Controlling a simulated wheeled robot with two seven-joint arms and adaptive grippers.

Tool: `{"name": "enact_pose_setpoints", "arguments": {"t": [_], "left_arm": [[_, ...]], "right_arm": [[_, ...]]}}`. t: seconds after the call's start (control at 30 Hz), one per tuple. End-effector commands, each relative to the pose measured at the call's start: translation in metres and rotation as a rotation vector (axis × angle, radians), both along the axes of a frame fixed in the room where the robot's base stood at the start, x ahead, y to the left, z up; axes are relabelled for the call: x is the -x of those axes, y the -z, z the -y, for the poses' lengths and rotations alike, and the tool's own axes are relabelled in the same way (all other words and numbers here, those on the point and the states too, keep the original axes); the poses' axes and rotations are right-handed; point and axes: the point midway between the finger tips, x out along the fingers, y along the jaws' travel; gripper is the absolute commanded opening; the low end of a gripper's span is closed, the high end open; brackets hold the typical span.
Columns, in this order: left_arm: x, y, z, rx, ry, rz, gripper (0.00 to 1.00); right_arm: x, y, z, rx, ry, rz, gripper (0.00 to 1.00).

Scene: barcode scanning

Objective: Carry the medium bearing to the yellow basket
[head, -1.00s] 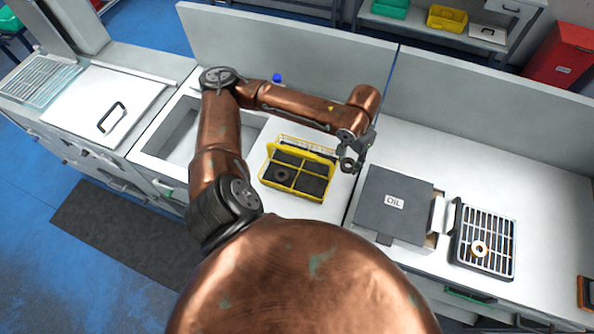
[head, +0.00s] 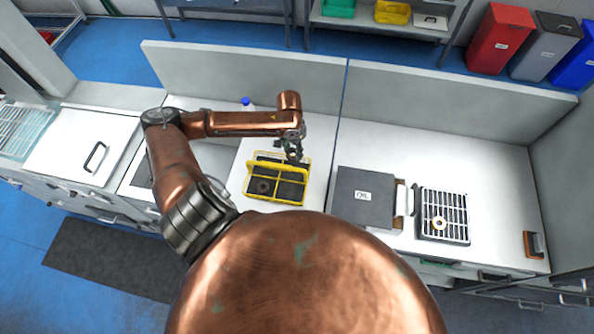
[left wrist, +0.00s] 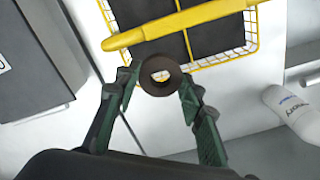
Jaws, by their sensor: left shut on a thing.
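My left gripper (head: 292,150) is shut on a dark ring-shaped bearing, taken as the medium bearing (left wrist: 147,82), which shows between the fingertips in the left wrist view. In the head view the gripper is over the back right part of the yellow basket (head: 248,196). The basket has a wire rim, a yellow handle bar (left wrist: 185,22) and dark-floored compartments. Another dark bearing (head: 262,186) lies in its front left compartment. In the left wrist view the held bearing appears just short of the handle bar; its height above the basket is hard to judge. My right gripper is not in view.
A grey box marked OIL (head: 362,196) stands right of the basket. Beyond it, a slatted tray (head: 458,236) holds a light-coloured ring (head: 438,223). A white bottle (left wrist: 296,112) with a blue cap stands behind the basket. A low panel runs along the counter's back.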

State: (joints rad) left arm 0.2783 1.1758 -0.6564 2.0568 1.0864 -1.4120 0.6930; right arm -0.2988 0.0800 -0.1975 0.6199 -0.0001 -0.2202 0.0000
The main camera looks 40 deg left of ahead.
Motion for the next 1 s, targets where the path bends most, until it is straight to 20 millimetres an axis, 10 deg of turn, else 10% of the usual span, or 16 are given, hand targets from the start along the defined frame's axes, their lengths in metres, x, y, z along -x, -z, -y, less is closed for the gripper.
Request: {"name": "enact_pose_setpoints", "arguments": {"t": [0.3,1.0], "left_arm": [[-0.001,0.069,0.001,0.002,-0.001,0.002,0.09],[-0.001,0.121,0.001,0.001,0.000,0.002,0.09]], "right_arm": [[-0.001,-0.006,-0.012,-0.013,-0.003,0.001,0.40],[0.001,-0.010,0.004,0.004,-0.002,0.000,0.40]]}}
